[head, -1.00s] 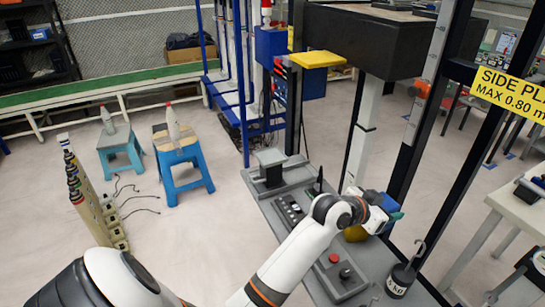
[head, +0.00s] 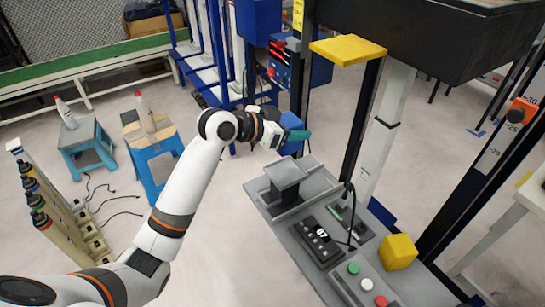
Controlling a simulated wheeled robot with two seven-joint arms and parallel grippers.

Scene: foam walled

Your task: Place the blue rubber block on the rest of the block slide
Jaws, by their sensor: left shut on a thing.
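My left gripper (head: 286,135) is raised near the far end of the grey bench. It is shut on a small blue-green block, which looks like the blue rubber block (head: 302,135); only its end shows between the blue finger parts. A grey stepped fixture with a raised flat top, seemingly the block slide (head: 286,172), stands at the bench's far left end. In the picture the gripper is just above this fixture, with a gap between them. I cannot tell the height of that gap. My right gripper is out of view.
The bench (head: 312,265) also carries a black keypad unit (head: 318,240), a button box (head: 365,285) and a yellow cube (head: 398,252). A yellow plate (head: 347,50) juts out above on the upright frame. Blue stools (head: 150,165) stand at left.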

